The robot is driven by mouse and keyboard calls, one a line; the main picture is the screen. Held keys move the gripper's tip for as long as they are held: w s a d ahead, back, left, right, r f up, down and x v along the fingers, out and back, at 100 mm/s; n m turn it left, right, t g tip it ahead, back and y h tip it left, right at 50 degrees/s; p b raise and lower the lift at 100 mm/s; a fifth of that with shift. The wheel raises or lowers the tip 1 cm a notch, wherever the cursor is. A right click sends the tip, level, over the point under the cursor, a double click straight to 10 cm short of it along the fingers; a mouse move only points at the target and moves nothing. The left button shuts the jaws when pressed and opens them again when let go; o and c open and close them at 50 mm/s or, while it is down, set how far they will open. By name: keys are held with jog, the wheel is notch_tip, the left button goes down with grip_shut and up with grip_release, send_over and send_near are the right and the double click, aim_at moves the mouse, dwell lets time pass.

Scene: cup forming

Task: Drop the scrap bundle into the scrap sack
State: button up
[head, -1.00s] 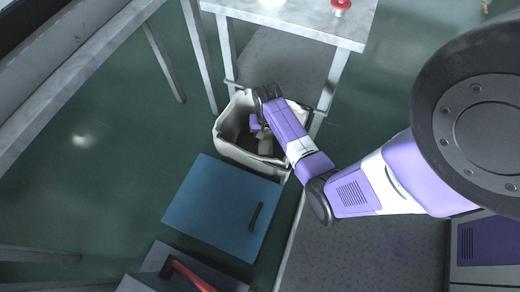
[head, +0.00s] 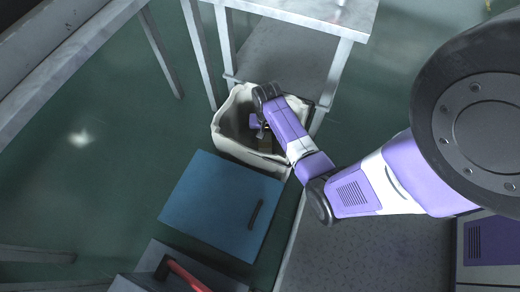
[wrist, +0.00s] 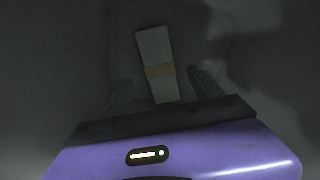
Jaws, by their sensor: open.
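The scrap sack (head: 238,153) is a pale, open-topped cloth bag standing below the metal table in the head view. My gripper (head: 260,131) points down into its mouth. The scrap bundle (wrist: 154,48) is a pale flat strip with a tan band around it. In the wrist view it lies beyond my gripper, inside the dim sack.
A metal table (head: 310,15) with a lower shelf (head: 280,55) stands behind the sack. A blue panel with a dark handle (head: 220,205) is in front of the sack. A grey box with a red handle (head: 185,275) is at the bottom. Green floor is open to the left.

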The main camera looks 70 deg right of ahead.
notch_tip(320, 180, up, 8)
jog(key=p, duration=0.3)
jog(key=shift+p, duration=0.35)
jog(key=shift+f, duration=0.1)
